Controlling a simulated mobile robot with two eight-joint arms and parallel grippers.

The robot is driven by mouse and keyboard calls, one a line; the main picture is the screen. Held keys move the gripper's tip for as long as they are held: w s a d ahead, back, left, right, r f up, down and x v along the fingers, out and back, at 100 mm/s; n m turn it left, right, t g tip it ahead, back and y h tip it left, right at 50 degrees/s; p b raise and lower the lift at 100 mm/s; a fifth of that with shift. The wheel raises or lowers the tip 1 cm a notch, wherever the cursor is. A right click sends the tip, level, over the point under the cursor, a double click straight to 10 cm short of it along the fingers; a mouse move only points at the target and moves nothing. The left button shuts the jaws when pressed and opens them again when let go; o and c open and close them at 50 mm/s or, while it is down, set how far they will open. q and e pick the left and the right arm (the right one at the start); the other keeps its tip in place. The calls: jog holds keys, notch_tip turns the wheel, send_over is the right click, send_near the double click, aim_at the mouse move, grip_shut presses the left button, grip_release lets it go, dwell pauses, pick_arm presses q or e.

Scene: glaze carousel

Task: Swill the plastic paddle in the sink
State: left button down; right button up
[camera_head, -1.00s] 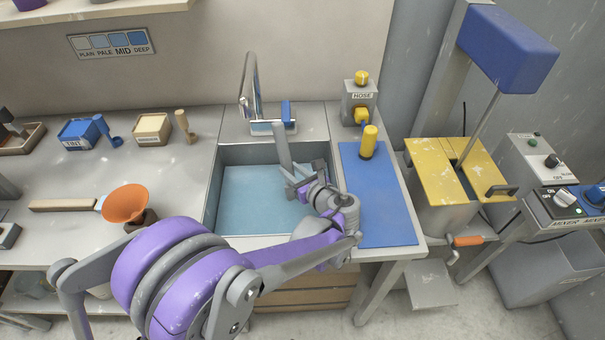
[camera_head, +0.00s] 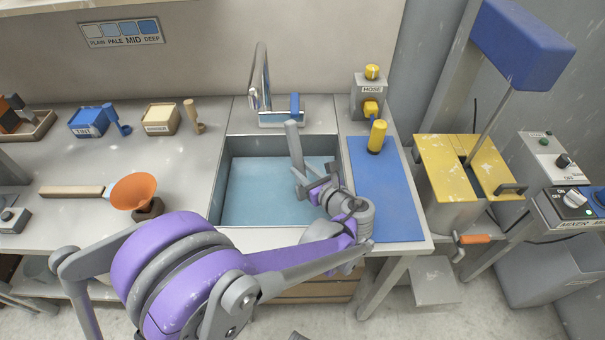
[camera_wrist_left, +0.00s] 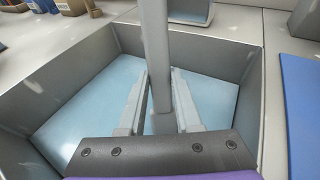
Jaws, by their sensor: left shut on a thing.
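The plastic paddle (camera_head: 294,146) shows as a plain grey bar standing up, slightly tilted, over the right part of the sink (camera_head: 225,180). My left gripper (camera_head: 303,182) is over the sink and shut on the paddle. In the left wrist view the paddle (camera_wrist_left: 155,50) rises between the two fingers of the gripper (camera_wrist_left: 160,95). Light blue water (camera_head: 255,190) covers the sink's bottom. The paddle's lower end is hidden behind my gripper, so I cannot tell whether it touches the water.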

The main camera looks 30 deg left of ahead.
aim_at(297, 149)
pick_arm(q)
jog(key=shift+r, duration=0.15)
jog(key=shift+w+a+r+p, duration=0.15)
jog(key=shift+a+r+p, duration=0.1)
jog(key=shift+r+p, duration=0.6)
jog(key=shift+w+a+r+p, duration=0.1)
jog(key=shift+a+r+p, duration=0.3)
jog(key=shift+r, duration=0.65)
jog(key=shift+w+a+r+p, duration=0.15)
jog(key=shift+r+p, duration=0.65)
jog(key=shift+r, duration=0.15)
jog(key=shift+w+a+r+p, duration=0.2)
jog(key=shift+a+r+p, duration=0.15)
jog(key=shift+r+p, duration=0.75)
jog(key=shift+w+a+r+p, duration=0.3)
jog(key=shift+r+p, duration=0.35)
jog(key=shift+r, duration=0.8)
jog(key=shift+w+a+r+p, duration=0.1)
jog(key=shift+a+r+p, duration=0.3)
jog(key=shift+r+p, duration=0.7)
jog(key=shift+r, duration=0.25)
jog(key=shift+r+p, duration=1.55)
jog(key=shift+r, duration=0.9)
jog(key=shift+f, duration=0.1)
